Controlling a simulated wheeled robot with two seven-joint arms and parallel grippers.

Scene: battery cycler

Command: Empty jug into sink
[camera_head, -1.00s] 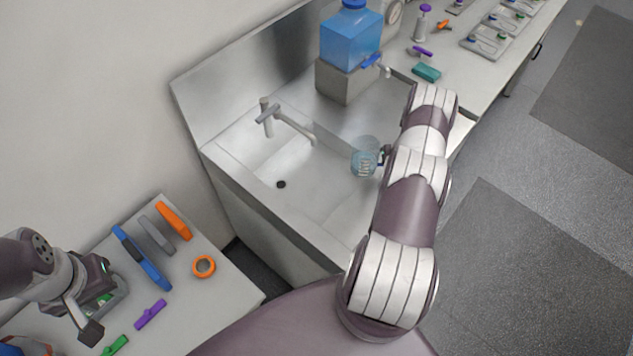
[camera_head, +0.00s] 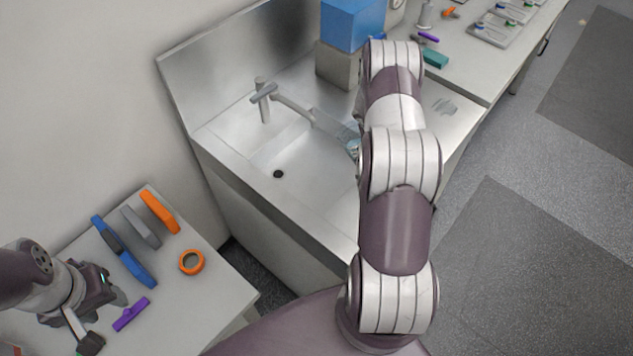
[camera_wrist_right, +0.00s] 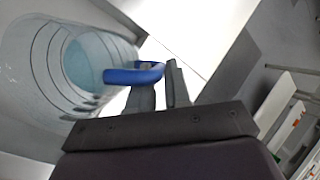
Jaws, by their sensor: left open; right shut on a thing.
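The clear jug (camera_head: 333,127) is tilted over the sink (camera_head: 312,178), its body pointing left toward the faucet's spout; my right arm partly covers it. In the right wrist view the jug (camera_wrist_right: 40,75) shows dark level lines and a pale blue area, perhaps liquid. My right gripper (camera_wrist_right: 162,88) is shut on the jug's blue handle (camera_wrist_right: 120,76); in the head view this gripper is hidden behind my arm. My left gripper (camera_head: 104,320) is open and empty over the side table at lower left.
The faucet (camera_head: 264,100) stands at the sink's back left, its spout close to the jug. The drain (camera_head: 278,174) is bare. A blue tank (camera_head: 350,25) stands on a grey block behind. Tools and an orange ring (camera_head: 191,262) lie on the side table (camera_head: 215,290).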

